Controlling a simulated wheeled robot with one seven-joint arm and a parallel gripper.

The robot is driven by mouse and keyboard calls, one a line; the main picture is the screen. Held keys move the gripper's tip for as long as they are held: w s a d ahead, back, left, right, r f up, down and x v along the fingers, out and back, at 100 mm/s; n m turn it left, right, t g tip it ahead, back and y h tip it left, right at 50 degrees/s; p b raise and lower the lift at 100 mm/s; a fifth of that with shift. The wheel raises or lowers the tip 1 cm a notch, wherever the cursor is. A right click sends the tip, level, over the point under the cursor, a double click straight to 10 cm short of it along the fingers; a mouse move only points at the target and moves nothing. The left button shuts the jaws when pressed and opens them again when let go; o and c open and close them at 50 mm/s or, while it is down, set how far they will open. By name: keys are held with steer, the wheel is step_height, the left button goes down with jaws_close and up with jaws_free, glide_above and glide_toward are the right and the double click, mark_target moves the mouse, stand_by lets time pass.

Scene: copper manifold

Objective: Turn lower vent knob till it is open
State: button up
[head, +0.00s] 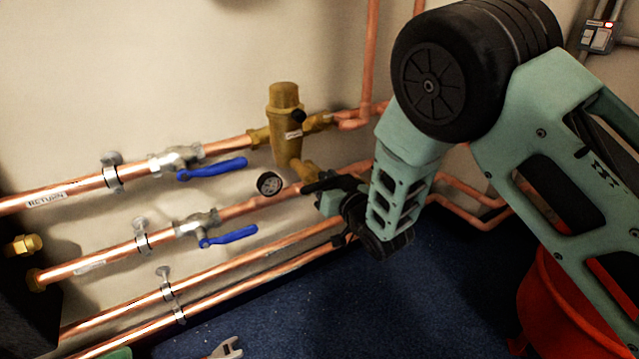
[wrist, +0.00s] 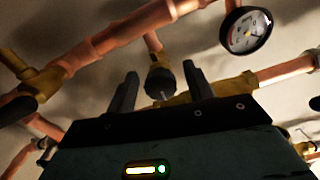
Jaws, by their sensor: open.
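A black knob (wrist: 160,82) with a pale line on its face shows in the wrist view, on a short brass and copper stub by the lower pipe. It looks like the lower vent knob. My gripper (wrist: 163,73) is open, with one finger seen on each side of the knob and visible gaps between. I cannot tell how deep the fingers reach around it. In the head view my gripper (head: 320,187) is at the lower pipe, right of the pressure gauge (head: 269,183), and hides this knob. Another black knob (head: 298,116) is on the brass body (head: 286,125) above.
The gauge (wrist: 246,30) is close to the right finger in the wrist view. Blue lever handles (head: 212,169) (head: 228,236) stick out from the pipes at left. Copper pipes run along the wall. A red bucket (head: 560,310) stands at lower right; a wrench (head: 226,348) lies at the bottom.

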steer(key=shift+x, duration=0.8)
steer(key=c, duration=1)
